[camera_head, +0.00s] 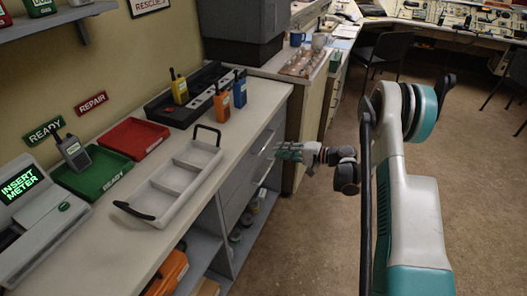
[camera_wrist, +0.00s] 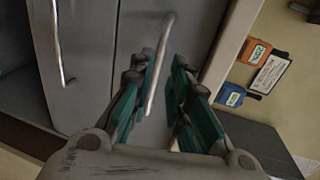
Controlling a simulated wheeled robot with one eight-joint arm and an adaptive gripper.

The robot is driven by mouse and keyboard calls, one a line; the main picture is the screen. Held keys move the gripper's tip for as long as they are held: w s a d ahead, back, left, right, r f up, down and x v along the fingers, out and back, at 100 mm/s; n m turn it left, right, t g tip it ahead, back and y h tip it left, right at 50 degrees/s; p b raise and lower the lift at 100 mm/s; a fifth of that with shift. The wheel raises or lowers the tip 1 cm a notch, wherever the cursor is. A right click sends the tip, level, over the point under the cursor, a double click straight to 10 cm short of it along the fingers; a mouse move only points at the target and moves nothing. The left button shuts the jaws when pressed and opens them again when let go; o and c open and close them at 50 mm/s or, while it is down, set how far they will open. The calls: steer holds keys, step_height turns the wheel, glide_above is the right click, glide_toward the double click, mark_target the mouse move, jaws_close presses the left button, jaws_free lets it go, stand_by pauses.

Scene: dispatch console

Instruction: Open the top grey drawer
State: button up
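The top grey drawer (camera_head: 256,150) is in the cabinet face under the counter, and its front looks flush. In the wrist view, its plain grey front (camera_wrist: 132,45) carries a slim metal bar handle (camera_wrist: 168,32). My gripper (camera_head: 284,152) is at the drawer front in the head view. In the wrist view, my gripper (camera_wrist: 165,78) is open, with its teal fingers on either side of the handle. The left finger looks very near the bar; I cannot tell whether it touches. The fingers hide part of the handle.
A second bar handle (camera_wrist: 60,45) sits on the drawer below. The counter (camera_head: 262,100) overhangs the drawers and holds a white divided tray (camera_head: 178,178), red and green trays and radios. Open shelves are below left. The floor (camera_head: 310,235) beside the cabinet is clear.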

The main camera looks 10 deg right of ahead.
mark_target(263, 148)
steer(key=b+x, duration=0.2)
steer(key=x, duration=0.6)
steer(key=shift+w+a, duration=0.1)
jaws_close()
